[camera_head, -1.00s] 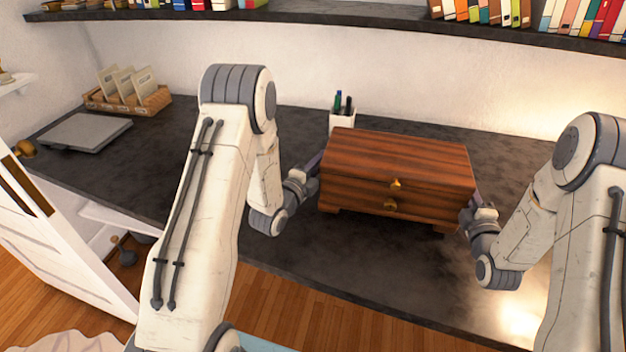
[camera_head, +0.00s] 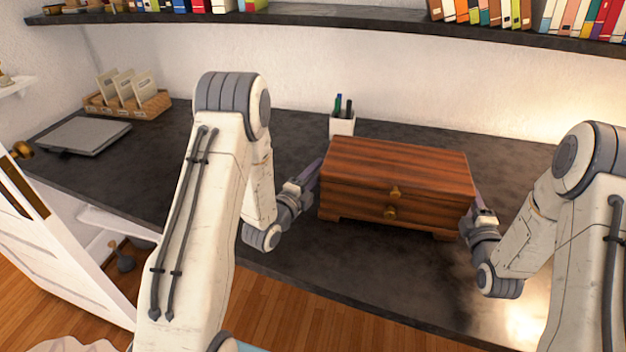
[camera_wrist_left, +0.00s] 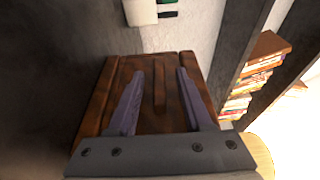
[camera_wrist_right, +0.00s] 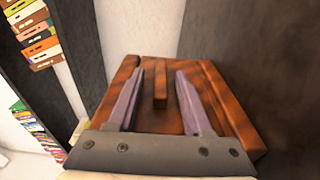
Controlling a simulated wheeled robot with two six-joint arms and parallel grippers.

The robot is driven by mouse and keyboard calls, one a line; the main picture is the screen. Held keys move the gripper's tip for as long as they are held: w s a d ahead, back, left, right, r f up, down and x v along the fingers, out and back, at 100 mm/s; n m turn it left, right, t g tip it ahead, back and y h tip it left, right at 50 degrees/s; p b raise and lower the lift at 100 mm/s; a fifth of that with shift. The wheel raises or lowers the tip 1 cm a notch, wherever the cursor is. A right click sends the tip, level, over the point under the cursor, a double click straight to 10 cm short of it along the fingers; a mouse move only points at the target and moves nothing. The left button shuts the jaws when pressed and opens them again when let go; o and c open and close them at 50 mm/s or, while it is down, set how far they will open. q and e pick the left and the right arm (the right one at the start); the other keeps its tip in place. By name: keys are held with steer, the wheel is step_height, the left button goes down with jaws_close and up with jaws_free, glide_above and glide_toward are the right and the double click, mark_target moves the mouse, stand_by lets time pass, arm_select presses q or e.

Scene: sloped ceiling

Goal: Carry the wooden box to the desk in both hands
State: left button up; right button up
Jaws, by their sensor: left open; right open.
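My right gripper (camera_head: 478,202) is at the box's right end. In the right wrist view its fingers (camera_wrist_right: 160,95) are open before the other end panel (camera_wrist_right: 165,118). Contact cannot be told.
A white pen cup (camera_head: 342,125) stands just behind the box's left back corner. A closed grey laptop (camera_head: 88,136) and a wooden file tray (camera_head: 128,104) lie at the desk's left. A bookshelf (camera_head: 330,17) runs above. The desk front is clear.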

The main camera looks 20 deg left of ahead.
arm_select(q)
steer(key=v, duration=0.5)
steer(key=shift+a, duration=0.1)
arm_select(e)
steer(key=shift+s, duration=0.25)
arm_select(q)
steer(key=shift+s, duration=0.1)
arm_select(e)
steer(key=s, duration=0.4)
steer(key=s+d, duration=0.1)
steer(key=s, duration=0.2)
steer(key=shift+d, duration=0.1)
